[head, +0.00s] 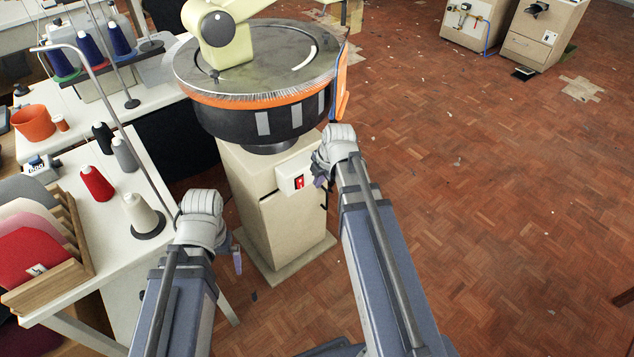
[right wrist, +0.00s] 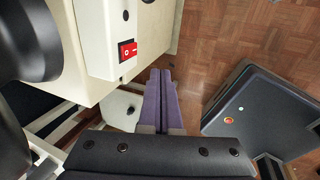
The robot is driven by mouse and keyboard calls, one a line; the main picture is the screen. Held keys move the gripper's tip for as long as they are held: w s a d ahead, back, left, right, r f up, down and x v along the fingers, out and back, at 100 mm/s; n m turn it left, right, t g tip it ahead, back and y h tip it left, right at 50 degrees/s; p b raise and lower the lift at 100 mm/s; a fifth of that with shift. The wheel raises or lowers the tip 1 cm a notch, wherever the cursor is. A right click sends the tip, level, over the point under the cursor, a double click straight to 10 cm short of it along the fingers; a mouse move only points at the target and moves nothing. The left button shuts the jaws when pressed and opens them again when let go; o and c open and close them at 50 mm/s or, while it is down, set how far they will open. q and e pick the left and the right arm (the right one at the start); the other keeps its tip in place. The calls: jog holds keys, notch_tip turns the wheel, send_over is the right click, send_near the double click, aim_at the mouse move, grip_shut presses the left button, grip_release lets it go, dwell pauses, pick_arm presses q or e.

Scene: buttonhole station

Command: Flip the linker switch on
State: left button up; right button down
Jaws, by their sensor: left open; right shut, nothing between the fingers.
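The linker (head: 262,85) is a round machine with an orange ring and black drum on a cream pedestal. Its switch (head: 299,182) is a red rocker on a white box on the pedestal's side. The switch also shows in the right wrist view (right wrist: 128,51), unobstructed; I cannot tell which way it is set. My right gripper (head: 319,182) is just right of the switch box in the head view. Its purple fingers (right wrist: 161,74) are shut and empty, apart from the rocker in the wrist view. My left gripper (head: 238,262) is open, low beside the pedestal's left side.
A white table (head: 110,215) with thread cones and a wooden rack (head: 60,270) of fabric pieces stands at left. An orange pot (head: 33,122) is behind them. Cream cabinets (head: 545,32) stand far right. The parquet floor to the right is mostly clear.

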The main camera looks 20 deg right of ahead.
aim_at(304, 185)
jog(key=w+f+b, duration=0.2)
jog(key=w+a+f+b, duration=0.1)
jog(key=w+f+b, duration=0.1)
jog(key=f+b, duration=0.1)
jog(key=w+f+b, duration=0.2)
jog(key=f, duration=0.1)
jog(key=shift+w+a+f+b, duration=0.25)
jog(key=shift+a+b, duration=0.15)
jog(key=shift+w, duration=0.1)
jog(key=shift+w+a+f+b, duration=0.1)
jog(key=shift+w+f+b, duration=0.15)
jog(key=shift+b, duration=0.05)
jog(key=shift+s+r, duration=0.1)
jog(key=shift+r, duration=0.05)
